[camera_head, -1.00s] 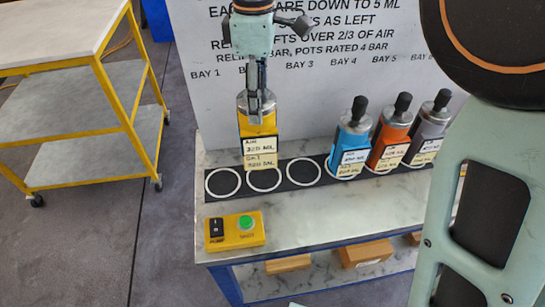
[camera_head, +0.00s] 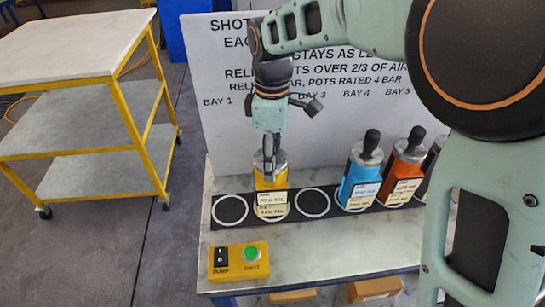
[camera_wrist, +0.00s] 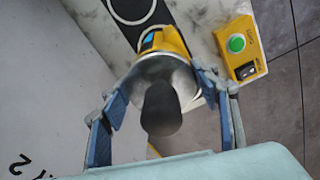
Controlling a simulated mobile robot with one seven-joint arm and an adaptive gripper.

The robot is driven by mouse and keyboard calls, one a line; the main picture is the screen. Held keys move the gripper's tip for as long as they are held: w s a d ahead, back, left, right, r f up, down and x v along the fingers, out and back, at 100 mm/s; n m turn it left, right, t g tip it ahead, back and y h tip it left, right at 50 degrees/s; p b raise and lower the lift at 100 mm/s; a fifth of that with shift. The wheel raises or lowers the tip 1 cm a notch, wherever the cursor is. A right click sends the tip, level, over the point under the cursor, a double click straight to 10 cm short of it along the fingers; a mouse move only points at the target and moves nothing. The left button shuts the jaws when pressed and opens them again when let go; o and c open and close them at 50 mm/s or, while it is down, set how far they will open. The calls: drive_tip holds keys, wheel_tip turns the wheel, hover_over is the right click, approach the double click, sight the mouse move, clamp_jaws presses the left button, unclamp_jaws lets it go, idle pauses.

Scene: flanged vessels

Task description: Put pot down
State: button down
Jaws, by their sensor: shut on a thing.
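The yellow pot (camera_head: 270,181), with a silver top and pale labels, is upright at the second ring from the left on the black strip (camera_head: 292,203). Its base covers most of that ring; I cannot tell whether it touches the strip. My gripper (camera_head: 269,165) is shut on the pot's upper part from above. In the wrist view the pot (camera_wrist: 165,42) shows its silver shoulder and dark knob between the blue-padded fingers of my gripper (camera_wrist: 163,85).
Empty rings lie on both sides. A blue pot (camera_head: 360,180), an orange pot (camera_head: 401,177) and a partly hidden grey pot (camera_head: 433,160) stand at right. A yellow switch box (camera_head: 239,261) is in front. A lettered white board (camera_head: 225,120) stands behind; a yellow-framed cart (camera_head: 75,50) is at left.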

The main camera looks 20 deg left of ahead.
drive_tip(key=shift+f, duration=0.1)
drive_tip(key=shift+f, duration=0.15)
drive_tip(key=c, duration=0.7)
unclamp_jaws()
wheel_tip(320, 180, up, 12)
drive_tip(key=shift+r, duration=0.2)
